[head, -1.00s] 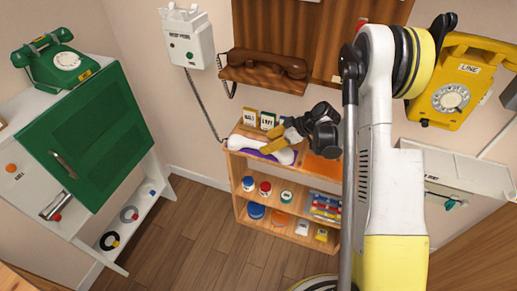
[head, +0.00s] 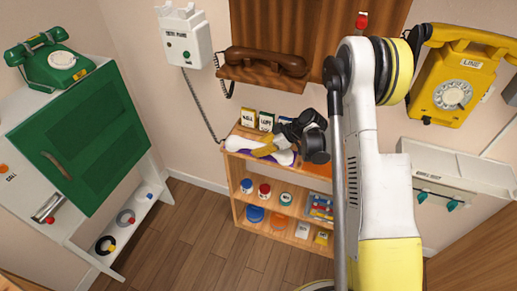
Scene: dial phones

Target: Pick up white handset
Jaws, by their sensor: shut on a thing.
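The white handset (head: 283,157) lies at the top of the small wooden shelf, over a purple patch. Its grey cord (head: 204,112) runs up to the white wall phone (head: 184,38). My gripper (head: 266,149), with yellow fingers and a black body, reaches down from the right and is shut on the handset. The fingers and wrist cover part of the handset. I cannot tell whether the handset is clear of the shelf top.
Small label cards (head: 265,121) stand behind the handset. A brown handset (head: 267,60) rests on a wall ledge above. A green phone (head: 55,62) sits on the left cabinet, and a yellow phone (head: 456,82) hangs at the right. Open floor (head: 190,235) lies between.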

